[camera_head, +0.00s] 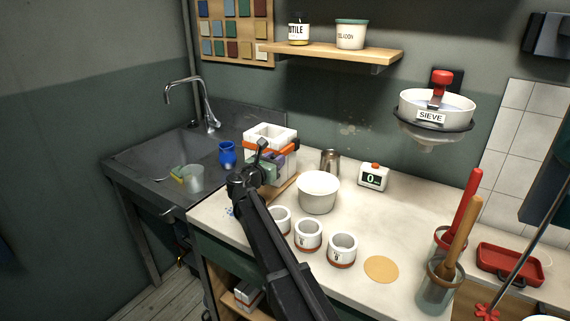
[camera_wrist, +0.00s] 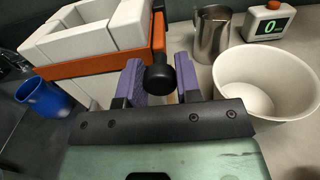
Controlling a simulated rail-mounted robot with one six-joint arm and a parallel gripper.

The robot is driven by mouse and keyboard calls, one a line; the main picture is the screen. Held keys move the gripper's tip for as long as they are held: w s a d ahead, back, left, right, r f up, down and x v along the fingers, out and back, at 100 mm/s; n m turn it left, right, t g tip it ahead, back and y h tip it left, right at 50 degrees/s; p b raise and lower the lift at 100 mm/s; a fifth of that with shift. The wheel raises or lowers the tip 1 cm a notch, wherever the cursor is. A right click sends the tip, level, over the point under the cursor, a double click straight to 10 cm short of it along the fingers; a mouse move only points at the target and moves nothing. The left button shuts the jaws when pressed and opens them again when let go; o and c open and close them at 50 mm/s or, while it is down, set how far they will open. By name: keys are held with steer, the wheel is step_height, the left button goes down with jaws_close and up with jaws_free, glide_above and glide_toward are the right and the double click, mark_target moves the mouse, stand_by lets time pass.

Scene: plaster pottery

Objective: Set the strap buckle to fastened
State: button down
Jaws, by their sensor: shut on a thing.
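The white plaster mould (camera_head: 270,133) stands at the back left of the worktop, next to the sink. An orange strap (camera_head: 292,145) runs around it, and the strap also shows in the wrist view (camera_wrist: 100,66). My gripper (camera_wrist: 158,78) is at the strap side of the mould, with a purple-padded finger on each side of a round black knob (camera_wrist: 159,80). It is shut on this knob, which appears to belong to the strap buckle. I cannot tell the buckle's position. In the head view my arm covers the mould's lower front.
A white bowl (camera_head: 318,192) stands close to the right of my gripper. A blue cup (camera_head: 227,154) is on the left by the sink. Several small white pots stand in front.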

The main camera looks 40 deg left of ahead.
steer(key=shift+w, duration=0.25)
steer(key=c, duration=0.8)
jaws_free()
steer(key=shift+w, duration=0.1)
steer(key=s+d, duration=0.1)
steer(key=s, duration=1)
steer(key=shift+d, duration=0.15)
steer(key=shift+w, duration=0.1)
